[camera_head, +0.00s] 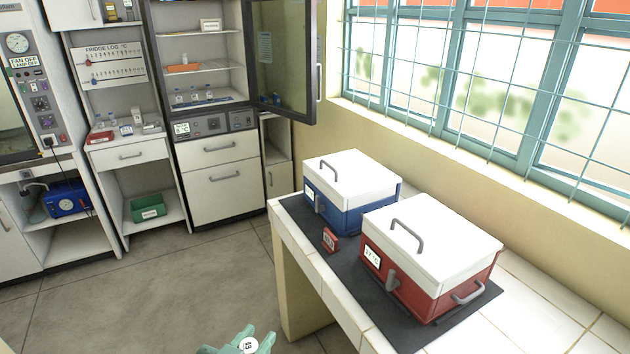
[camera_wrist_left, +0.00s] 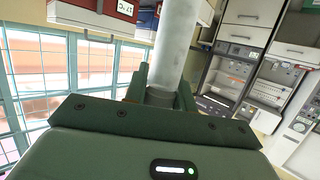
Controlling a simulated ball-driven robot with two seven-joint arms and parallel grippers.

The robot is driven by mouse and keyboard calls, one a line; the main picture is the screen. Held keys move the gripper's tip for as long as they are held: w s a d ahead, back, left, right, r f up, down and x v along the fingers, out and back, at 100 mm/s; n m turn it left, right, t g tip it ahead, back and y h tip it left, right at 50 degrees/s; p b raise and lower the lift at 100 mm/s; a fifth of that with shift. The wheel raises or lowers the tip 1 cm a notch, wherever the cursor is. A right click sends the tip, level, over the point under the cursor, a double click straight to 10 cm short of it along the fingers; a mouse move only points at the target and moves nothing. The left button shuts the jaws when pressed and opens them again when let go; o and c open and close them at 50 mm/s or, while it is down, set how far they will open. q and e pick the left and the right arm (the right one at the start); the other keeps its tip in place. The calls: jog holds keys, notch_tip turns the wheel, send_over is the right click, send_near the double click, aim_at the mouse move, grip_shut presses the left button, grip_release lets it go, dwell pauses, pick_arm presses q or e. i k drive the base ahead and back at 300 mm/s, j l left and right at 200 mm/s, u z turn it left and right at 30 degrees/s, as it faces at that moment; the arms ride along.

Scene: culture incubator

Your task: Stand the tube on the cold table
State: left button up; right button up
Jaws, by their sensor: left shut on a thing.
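My left gripper (camera_head: 240,345) is at the bottom edge of the head view, its green fingers around a round white labelled cap or tube top (camera_head: 249,345). In the left wrist view the gripper (camera_wrist_left: 160,88) is shut on a pale, cloudy tube (camera_wrist_left: 178,45). The tube's far end runs out of the top of that view. The gripper is in front of and left of a white-tiled table (camera_head: 345,305), apart from it. I cannot tell for sure whether this is the cold table. My right gripper is not in view.
On the table's dark mat (camera_head: 345,270) stand a blue box (camera_head: 352,215) and a red box (camera_head: 430,290), both with white lids shut, and a small red display (camera_head: 330,240). A cabinet's glass door (camera_head: 285,60) stands open at the back. The floor (camera_head: 170,290) is clear.

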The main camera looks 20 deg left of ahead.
aim_at(138, 132)
jog(key=j+u, duration=0.15)
jog(key=u, duration=0.25)
jog(key=j+u, duration=0.1)
jog(key=u, duration=0.3)
jog(key=i+j+u, duration=0.1)
jog(key=u, duration=0.3)
jog(key=i+j+u, duration=0.1)
jog(key=u, duration=0.3)
jog(key=i+j+u, duration=0.15)
jog(key=i+u, duration=0.15)
jog(key=i, duration=0.4)
jog(key=i+z, duration=0.35)
jog(key=i, duration=1.2)
jog(key=i+z, duration=0.2)
jog(key=i, duration=0.25)
jog(key=i+z, duration=0.15)
jog(key=i, duration=0.3)
jog(key=i+j+z, duration=0.2)
jog(key=i, duration=0.2)
jog(key=i+j+z, duration=0.2)
jog(key=i, duration=0.25)
jog(key=i+l, duration=0.15)
jog(key=i, duration=0.35)
jog(key=i+l+z, duration=0.1)
jog(key=i, duration=0.35)
jog(key=i+l+u, duration=0.2)
jog(key=u, duration=0.15)
jog(key=i+l+u, duration=0.5)
jog(key=l+u, duration=0.15)
